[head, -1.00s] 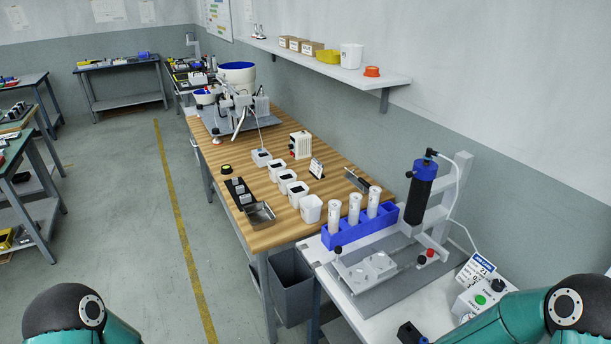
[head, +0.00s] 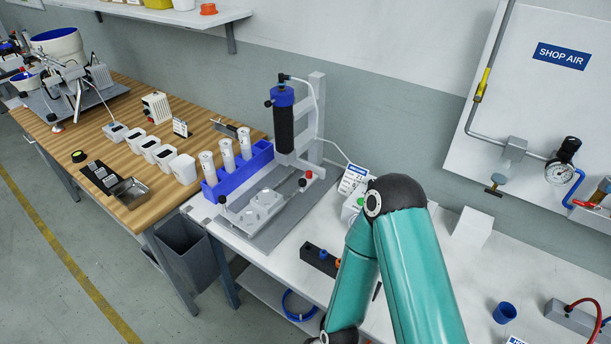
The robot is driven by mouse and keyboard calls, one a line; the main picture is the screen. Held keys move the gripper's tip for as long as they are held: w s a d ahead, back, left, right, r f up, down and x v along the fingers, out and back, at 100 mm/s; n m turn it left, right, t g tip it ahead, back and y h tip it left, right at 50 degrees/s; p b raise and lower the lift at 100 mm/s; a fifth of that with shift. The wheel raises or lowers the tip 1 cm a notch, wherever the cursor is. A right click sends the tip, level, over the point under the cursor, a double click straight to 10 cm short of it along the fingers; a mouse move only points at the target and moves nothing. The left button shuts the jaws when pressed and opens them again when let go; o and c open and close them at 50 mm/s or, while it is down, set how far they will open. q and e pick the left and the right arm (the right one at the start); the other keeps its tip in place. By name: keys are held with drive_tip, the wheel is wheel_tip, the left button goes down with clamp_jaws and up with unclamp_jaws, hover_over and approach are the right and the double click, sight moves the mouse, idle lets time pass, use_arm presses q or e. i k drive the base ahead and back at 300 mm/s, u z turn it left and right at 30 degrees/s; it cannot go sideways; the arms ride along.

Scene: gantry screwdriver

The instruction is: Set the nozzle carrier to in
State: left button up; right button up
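A fixture station stands on the white bench in the middle of the head view. It has a grey post, a black cylinder with a blue cap (head: 283,120) and a grey base plate (head: 285,225). On the plate lies a light metal block (head: 263,203) with round features, which may be the nozzle carrier; I cannot tell for sure. A black knob (head: 222,199) stands at its left, and a black knob (head: 302,182) and a red knob (head: 308,174) at its right. My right arm crosses in front at the right; its gripper is out of frame. My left gripper is not in view.
A blue rack (head: 236,175) with white tubes stands left of the fixture. A black block with coloured buttons (head: 320,258) lies in front. A control box is partly hidden by my arm. A blue cup (head: 504,313) and a shop air panel (head: 560,56) are at right.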

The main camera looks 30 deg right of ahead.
sight(304, 182)
drive_tip(key=u, duration=0.85)
drive_tip(key=i, duration=0.8)
drive_tip(key=z, duration=3.9)
drive_tip(key=k, duration=0.1)
drive_tip(key=u, duration=2.5)
drive_tip(key=i, duration=0.2)
drive_tip(key=u, duration=0.05)
